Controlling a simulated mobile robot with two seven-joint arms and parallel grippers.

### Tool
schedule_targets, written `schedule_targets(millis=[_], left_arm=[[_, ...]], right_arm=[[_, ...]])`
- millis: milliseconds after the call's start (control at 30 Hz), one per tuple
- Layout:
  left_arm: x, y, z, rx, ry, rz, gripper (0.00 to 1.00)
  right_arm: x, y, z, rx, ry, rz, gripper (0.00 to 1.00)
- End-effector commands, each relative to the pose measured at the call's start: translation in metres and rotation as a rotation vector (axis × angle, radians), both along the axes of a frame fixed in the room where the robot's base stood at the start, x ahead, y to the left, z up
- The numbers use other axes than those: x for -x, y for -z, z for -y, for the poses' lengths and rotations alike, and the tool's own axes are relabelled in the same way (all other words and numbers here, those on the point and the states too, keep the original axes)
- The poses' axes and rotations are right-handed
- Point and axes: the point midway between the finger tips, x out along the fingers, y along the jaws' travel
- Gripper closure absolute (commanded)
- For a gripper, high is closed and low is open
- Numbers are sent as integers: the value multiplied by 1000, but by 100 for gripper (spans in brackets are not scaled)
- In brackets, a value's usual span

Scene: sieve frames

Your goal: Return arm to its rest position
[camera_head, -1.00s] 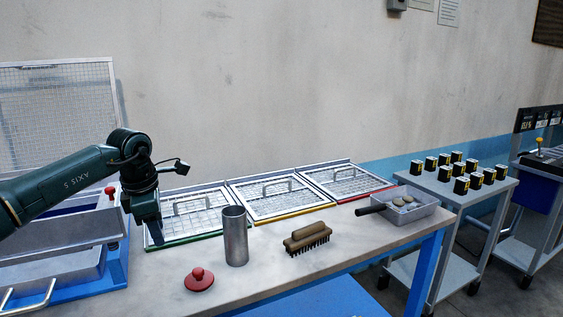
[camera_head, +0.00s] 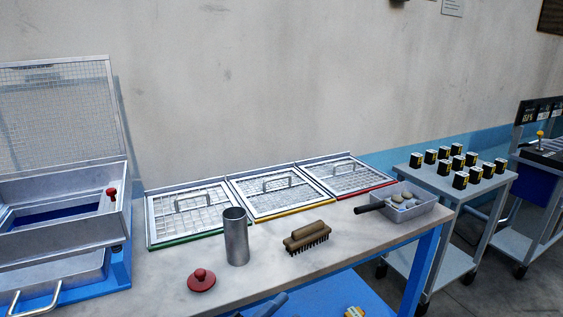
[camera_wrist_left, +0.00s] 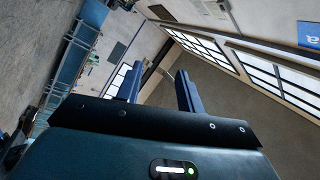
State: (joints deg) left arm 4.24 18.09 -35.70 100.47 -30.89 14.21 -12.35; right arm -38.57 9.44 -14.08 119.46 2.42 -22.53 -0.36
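My left arm is out of the head view. In the left wrist view my left gripper (camera_wrist_left: 160,70) shows two dark blue fingers standing apart with nothing between them, so it is open and empty. Beyond it that view shows floor, wall and windows at a steep tilt.
A machine (camera_head: 60,235) stands left; a cart (camera_head: 447,187) with several small black boxes stands right.

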Motion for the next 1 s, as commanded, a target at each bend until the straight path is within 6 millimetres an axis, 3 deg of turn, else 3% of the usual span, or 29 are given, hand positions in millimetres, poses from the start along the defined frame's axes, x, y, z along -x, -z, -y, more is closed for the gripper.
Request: schedule_targets(millis=[167, 300, 400, 500, 600, 1000], left_arm=[[32, 60, -61, 262, -273, -519, 62], [79, 110, -104, 424, -464, -878, 62], [114, 136, -125, 501, -565, -1066, 62], [139, 151, -137, 549, -629, -1185, 62], [151, 157, -143, 571, -659, -1240, 62], [153, 159, -143, 574, -663, -1250, 62]], right_arm=[[2, -4, 3, 17, 2, -15, 64], [2, -8, 5, 24, 3, -17, 64], [1, -9, 6, 30, 5, -19, 64], [1, -8, 7, 34, 7, -23, 64], [1, -7, 8, 37, 7, -25, 64], [0, -8, 8, 36, 8, -20, 64]])
